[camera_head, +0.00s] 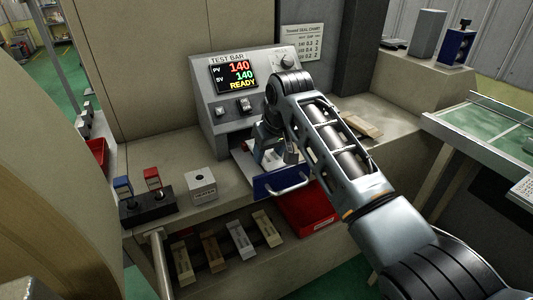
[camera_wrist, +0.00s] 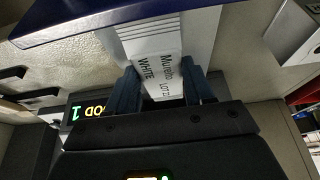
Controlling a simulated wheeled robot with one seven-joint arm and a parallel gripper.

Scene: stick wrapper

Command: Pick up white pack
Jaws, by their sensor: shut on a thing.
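The white pack (camera_wrist: 150,45) is a pale block with printed lettering that includes WHITE. In the wrist view it sits between the two dark fingers of my gripper (camera_wrist: 163,90), which are shut on it. The blue front of an open drawer (camera_wrist: 60,30) runs close beyond the pack. In the head view my gripper (camera_head: 268,148) is low in front of the TEST BAR machine (camera_head: 210,90), just above the blue drawer (camera_head: 268,187) with its metal handle. My arm and gripper hide the pack there, and I cannot tell whether it touches the drawer.
A white cube-shaped box (camera_head: 202,188) and a black stand with blue and red handles (camera_head: 148,203) are on the left ledge. Below are several upright packs (camera_head: 240,241) in a rack and a red bin (camera_head: 308,213). A brown flat piece (camera_head: 361,125) lies right of my arm.

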